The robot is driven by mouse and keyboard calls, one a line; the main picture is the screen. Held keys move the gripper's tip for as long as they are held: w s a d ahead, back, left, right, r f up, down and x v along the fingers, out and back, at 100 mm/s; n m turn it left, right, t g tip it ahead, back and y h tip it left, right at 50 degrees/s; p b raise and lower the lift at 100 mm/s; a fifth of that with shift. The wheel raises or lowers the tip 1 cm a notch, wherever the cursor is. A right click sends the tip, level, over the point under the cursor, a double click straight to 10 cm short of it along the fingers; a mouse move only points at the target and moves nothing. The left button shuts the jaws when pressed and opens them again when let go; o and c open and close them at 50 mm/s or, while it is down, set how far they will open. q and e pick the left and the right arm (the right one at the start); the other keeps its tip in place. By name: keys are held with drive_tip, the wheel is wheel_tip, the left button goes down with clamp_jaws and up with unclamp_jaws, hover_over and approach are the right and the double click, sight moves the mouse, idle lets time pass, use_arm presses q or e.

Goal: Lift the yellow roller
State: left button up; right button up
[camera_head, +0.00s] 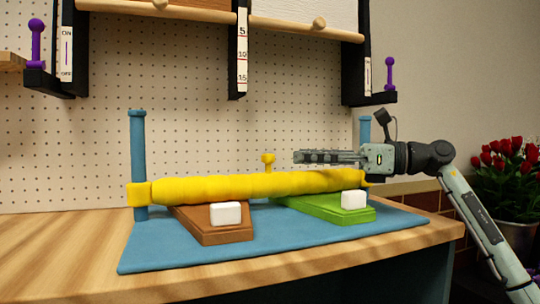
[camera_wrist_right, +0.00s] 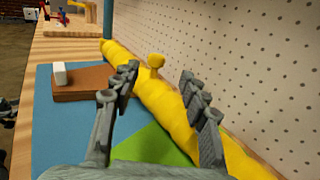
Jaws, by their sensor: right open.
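The yellow roller (camera_head: 235,188) is a long, lumpy bar lying level across the station, with its ends at two blue posts (camera_head: 139,160). In the right wrist view the roller (camera_wrist_right: 155,97) runs diagonally between and beyond my fingers. My right gripper (camera_head: 300,157) is above the roller's right half in the head view, pointing left. It is open and empty, and its two fingers (camera_wrist_right: 160,90) stand apart in the wrist view. I cannot tell its exact height over the roller. My left gripper is not in view.
A brown wedge (camera_head: 225,235) and a green wedge (camera_head: 325,213), each with a white block, sit under the roller's front on a blue mat (camera_head: 285,243). A pegboard (camera_head: 200,100) stands behind. Red flowers (camera_head: 505,160) are at the right. The table's left front is clear.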

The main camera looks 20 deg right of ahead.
sight(276, 173)
drive_tip(key=x, duration=0.6)
drive_tip(key=shift+s+a+r, duration=0.1)
drive_tip(key=shift+s+a, duration=0.05)
drive_tip(key=shift+s, duration=0.05)
drive_tip(key=shift+w+a, duration=0.3)
drive_tip(key=shift+a, duration=0.1)
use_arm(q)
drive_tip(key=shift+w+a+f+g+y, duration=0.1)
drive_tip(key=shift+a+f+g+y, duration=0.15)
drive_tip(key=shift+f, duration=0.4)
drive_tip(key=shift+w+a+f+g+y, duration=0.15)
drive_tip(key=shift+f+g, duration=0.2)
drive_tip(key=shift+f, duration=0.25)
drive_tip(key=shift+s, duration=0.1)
use_arm(e)
clamp_jaws()
use_arm(q)
drive_tip(key=shift+p, duration=0.3)
